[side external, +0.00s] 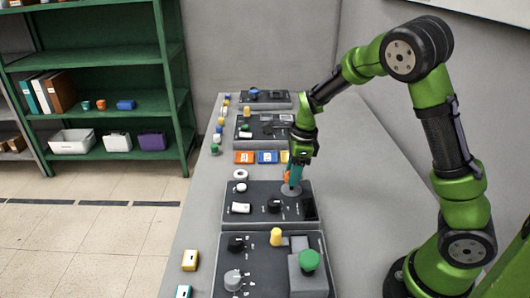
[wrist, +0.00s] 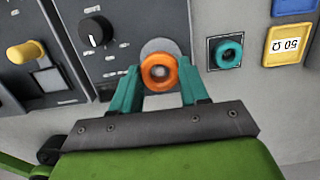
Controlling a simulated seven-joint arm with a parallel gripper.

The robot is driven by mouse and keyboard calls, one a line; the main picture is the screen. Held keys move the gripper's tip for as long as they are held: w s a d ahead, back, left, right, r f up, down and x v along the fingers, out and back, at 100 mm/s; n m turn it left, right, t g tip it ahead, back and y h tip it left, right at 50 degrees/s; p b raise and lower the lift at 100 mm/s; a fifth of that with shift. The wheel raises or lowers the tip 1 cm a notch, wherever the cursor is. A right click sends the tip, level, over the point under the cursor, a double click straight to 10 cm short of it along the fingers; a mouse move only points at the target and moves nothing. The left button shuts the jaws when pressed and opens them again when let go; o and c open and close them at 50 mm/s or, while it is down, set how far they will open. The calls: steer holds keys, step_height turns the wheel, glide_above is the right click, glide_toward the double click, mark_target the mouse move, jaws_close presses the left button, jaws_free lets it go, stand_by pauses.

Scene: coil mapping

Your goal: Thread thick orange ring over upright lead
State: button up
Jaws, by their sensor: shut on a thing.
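The thick orange ring (wrist: 147,72) is between the teal fingers of my gripper (wrist: 160,70), which are shut on it. In the side external view the orange ring (side external: 287,178) shows at the fingertips of my gripper (side external: 293,178), low over a dark panel. A grey round disc (wrist: 160,46) lies on the panel behind the ring, and it also shows in the side external view (side external: 291,191). A small pale spot shows in the ring's hole. I cannot tell whether it is the upright lead's tip, nor whether the ring is around the lead.
A black knob (wrist: 96,31) and a yellow peg (wrist: 25,51) stand on dark panels. A teal ring (wrist: 229,51) sits on a small dark square at right, near a yellow label block (wrist: 287,44). A green knob (side external: 309,260) stands on the near panel. The table's left strip is partly clear.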

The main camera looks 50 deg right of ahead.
steer(key=shift+f, duration=0.5)
stand_by(0.9)
steer(key=o, duration=1.6)
steer(key=shift+r, duration=3.55)
